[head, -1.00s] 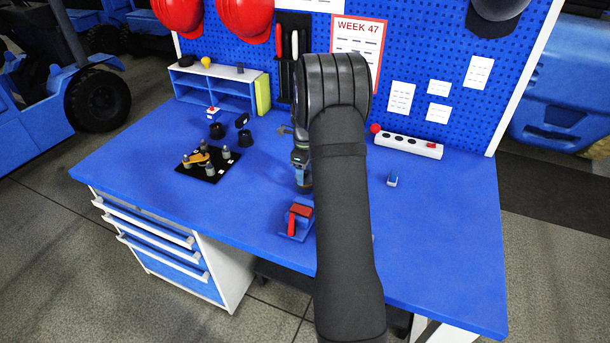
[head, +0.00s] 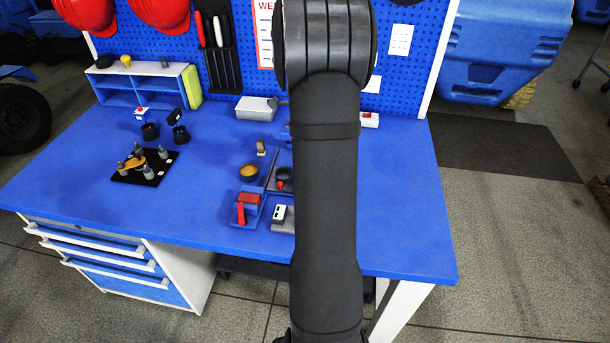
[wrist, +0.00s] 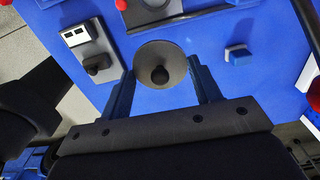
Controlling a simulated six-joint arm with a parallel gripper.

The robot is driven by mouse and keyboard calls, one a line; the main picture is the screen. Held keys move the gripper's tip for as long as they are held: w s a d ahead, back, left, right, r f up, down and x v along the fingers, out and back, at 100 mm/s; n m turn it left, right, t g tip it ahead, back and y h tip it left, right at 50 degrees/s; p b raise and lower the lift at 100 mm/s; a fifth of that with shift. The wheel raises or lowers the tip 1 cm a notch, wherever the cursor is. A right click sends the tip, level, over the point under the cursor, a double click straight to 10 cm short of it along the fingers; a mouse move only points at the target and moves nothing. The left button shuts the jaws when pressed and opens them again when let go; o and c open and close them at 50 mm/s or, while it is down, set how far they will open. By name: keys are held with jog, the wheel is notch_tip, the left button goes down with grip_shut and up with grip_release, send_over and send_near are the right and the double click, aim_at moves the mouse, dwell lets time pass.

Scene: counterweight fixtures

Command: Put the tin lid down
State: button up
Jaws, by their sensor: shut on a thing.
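The tin lid (wrist: 172,54) is a round grey disc with a dark knob at its middle. In the wrist view it sits between the two fingers of my gripper (wrist: 162,66), which is shut on it. The blue bench top (wrist: 185,22) shows beyond the lid; I cannot tell how high the lid is above it. In the head view my own arm hides both gripper and lid.
The head view shows a yellow-topped round pot (head: 249,172), a red-and-blue fixture (head: 248,207) and a grey box (head: 256,108).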

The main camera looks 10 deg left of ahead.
jog(key=s+d+f, duration=0.2)
jog(key=s+d, duration=0.2)
jog(key=d, duration=1)
jog(key=w+a+f, duration=0.1)
jog(key=a+f, duration=0.1)
jog(key=a, duration=0.1)
jog(key=w+a+f, duration=0.1)
jog(key=a+f, duration=0.1)
jog(key=a, duration=0.1)
jog(key=w+a+f, duration=0.2)
jog(key=a+f, duration=0.1)
jog(key=a, duration=0.1)
jog(key=shift+a+f, duration=0.1)
jog(key=shift+a, duration=0.05)
jog(key=shift+f, duration=1.9)
jog(key=shift+f, duration=0.15)
jog(key=o, duration=0.9)
jog(key=shift+o, duration=0.2)
